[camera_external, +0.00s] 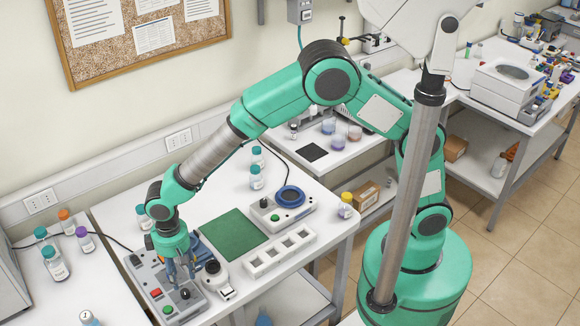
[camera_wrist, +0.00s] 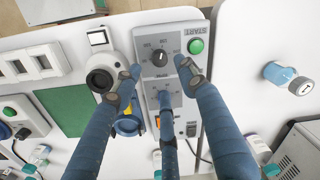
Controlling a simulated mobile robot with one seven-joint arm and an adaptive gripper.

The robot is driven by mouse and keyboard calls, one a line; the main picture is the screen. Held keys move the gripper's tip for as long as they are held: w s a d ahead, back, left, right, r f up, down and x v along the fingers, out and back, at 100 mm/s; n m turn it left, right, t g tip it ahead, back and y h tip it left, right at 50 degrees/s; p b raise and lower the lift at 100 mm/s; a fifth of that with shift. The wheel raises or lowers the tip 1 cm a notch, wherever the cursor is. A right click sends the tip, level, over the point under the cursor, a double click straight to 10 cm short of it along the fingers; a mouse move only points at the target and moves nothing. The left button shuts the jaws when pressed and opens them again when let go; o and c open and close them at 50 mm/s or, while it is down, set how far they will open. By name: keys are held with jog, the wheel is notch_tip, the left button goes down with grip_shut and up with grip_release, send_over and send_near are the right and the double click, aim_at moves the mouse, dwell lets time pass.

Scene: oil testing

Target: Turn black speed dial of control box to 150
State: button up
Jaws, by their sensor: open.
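The grey control box (camera_external: 197,305) stands at the front left of the white table. Its black speed dial (camera_external: 185,294) sits on its top face and shows clearly in the wrist view (camera_wrist: 158,57), with a printed scale around it too small to read. My gripper (camera_external: 181,277) points down just above the box. In the wrist view its blue fingers (camera_wrist: 160,82) are spread open and empty. The dial appears just beyond the fingertips, between their lines, and I see no contact. The dial's pointer direction is unclear.
A green START button (camera_wrist: 195,46) is close to the dial on the box. A red button (camera_external: 156,293) is also on the box. A round white-and-black device (camera_wrist: 101,79) stands beside it. A green mat (camera_external: 233,234) and a white slotted rack (camera_external: 280,254) lie to the right.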

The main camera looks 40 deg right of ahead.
jog(key=shift+r, duration=2.15)
jog(key=w+d+r+m+t+b, duration=0.1)
jog(key=w+d+r, duration=0.2)
jog(key=d+r, duration=0.55)
jog(key=w+d+r+m+t+y+b, duration=0.1)
jog(key=w+d+r, duration=0.25)
jog(key=d, duration=0.95)
jog(key=w+d+r+m+b, duration=0.1)
jog(key=w+d+r, duration=0.1)
jog(key=d+r, duration=0.7)
jog(key=s+d+m+t+b, duration=0.1)
jog(key=s+d, duration=0.4)
jog(key=d, duration=0.4)
jog(key=s+d+m+t+h+b, duration=0.1)
jog(key=s+d, duration=0.4)
jog(key=d, duration=0.5)
jog(key=s+d+m+t+b, duration=0.1)
jog(key=s+d+m, duration=0.1)
jog(key=s+d, duration=0.4)
jog(key=d, duration=0.4)
jog(key=shift+d+f+t, duration=0.15)
jog(key=shift+t, duration=0.25)
